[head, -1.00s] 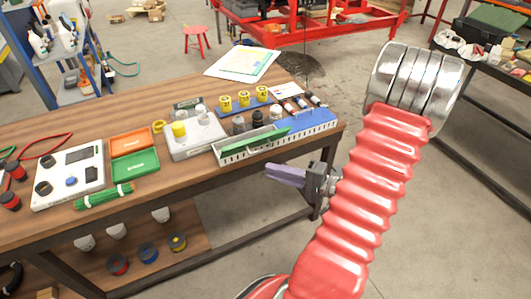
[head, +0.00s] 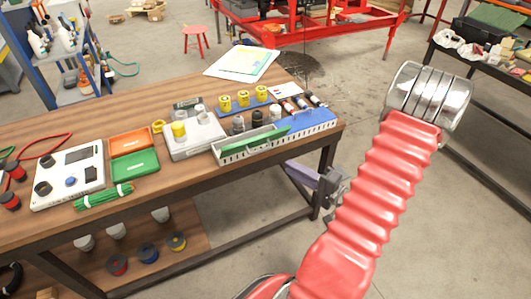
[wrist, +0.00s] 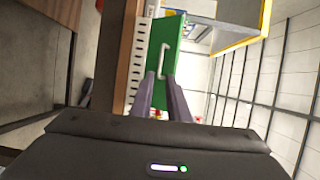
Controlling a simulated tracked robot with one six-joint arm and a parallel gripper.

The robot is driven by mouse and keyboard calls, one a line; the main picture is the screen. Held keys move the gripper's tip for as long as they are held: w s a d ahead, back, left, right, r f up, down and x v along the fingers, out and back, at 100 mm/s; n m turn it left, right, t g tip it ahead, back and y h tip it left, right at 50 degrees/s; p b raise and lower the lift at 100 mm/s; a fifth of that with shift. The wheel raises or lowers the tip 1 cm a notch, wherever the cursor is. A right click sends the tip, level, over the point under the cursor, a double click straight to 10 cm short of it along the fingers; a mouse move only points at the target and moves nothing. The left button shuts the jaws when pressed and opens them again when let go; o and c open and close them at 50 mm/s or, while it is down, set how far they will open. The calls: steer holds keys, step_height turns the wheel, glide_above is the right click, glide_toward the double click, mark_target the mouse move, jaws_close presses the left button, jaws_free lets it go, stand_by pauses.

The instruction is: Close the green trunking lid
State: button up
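The green trunking lid (head: 264,142) sits tilted on the left part of the grey slotted trunking (head: 234,153), at the front right of the workbench, its right end raised. In the wrist view the green lid (wrist: 170,40) is ahead, with a pale bar handle (wrist: 162,60) on its face. The slotted trunking wall (wrist: 139,50) runs along its left. My gripper (wrist: 161,75) is open and empty, its two fingers apart and pointing at the lid. In the head view my gripper (head: 290,167) is beyond the bench's front edge, below the trunking and apart from it; my arm partly hides it.
A blue lid (head: 314,120) covers the right part of the trunking. Black and white glands (head: 257,118) stand close behind the lid, and yellow parts (head: 243,98) further back. The bench edge (head: 280,155) lies between trunking and gripper.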

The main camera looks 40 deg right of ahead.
steer(key=w+a, duration=0.1)
steer(key=w, duration=1.1)
steer(key=shift+a+f, duration=0.15)
steer(key=shift+f, duration=0.05)
steer(key=shift+w, duration=0.1)
steer(key=shift+c, duration=0.4)
jaws_close()
steer(key=shift+f, duration=0.15)
stand_by(0.5)
